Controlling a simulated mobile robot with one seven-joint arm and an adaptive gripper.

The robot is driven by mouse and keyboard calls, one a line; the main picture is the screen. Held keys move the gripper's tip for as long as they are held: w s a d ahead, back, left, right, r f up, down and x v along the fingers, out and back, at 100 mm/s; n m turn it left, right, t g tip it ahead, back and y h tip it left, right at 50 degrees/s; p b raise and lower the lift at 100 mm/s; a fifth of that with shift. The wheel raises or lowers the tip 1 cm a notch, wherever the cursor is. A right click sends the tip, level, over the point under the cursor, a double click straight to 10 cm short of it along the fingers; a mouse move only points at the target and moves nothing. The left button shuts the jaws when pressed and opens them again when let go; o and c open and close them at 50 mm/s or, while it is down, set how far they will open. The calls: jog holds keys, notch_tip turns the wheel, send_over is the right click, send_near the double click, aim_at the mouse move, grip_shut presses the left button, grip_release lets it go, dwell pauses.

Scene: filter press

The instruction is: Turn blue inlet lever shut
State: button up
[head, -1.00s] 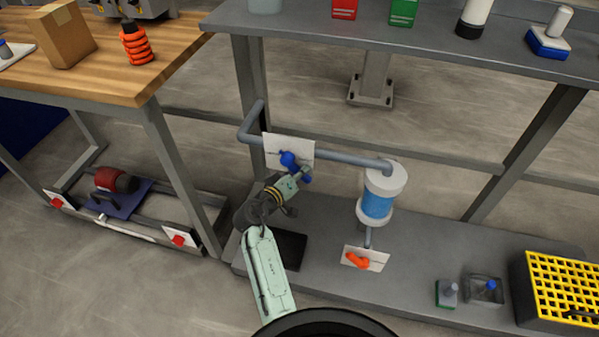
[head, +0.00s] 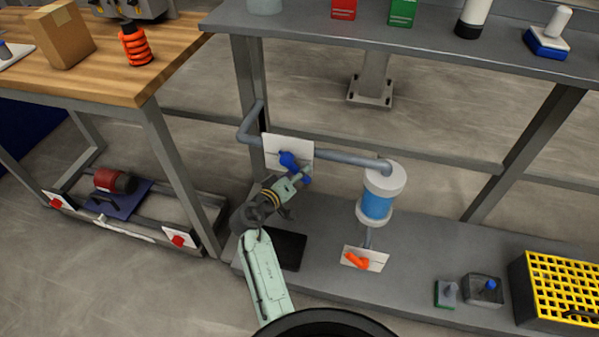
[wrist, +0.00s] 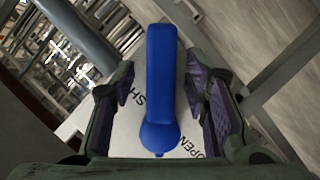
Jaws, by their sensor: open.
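The blue inlet lever (head: 289,161) sits on a white plate (head: 276,150) on the grey pipe. In the wrist view the blue lever (wrist: 160,85) stands nearly upright in the picture, between my two fingers. The plate (wrist: 130,143) behind it carries lettering, with "OPEN" at the lower right and a partly covered word ending in "SH" or similar at the left of the lever. My gripper (wrist: 166,100) is open around the lever, with a gap visible on both sides. In the head view my gripper (head: 303,173) is at the lever and partly covers it.
The grey pipe (head: 345,158) runs right to a blue and white filter housing (head: 378,200). Below it an orange lever (head: 357,260) sits on another white plate. A black mat (head: 290,249) lies beneath my arm. A yellow grid crate (head: 565,290) stands at the right.

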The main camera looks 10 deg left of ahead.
jog(key=v, duration=1)
jog(key=shift+s, duration=0.4)
jog(key=shift+a+r, duration=0.1)
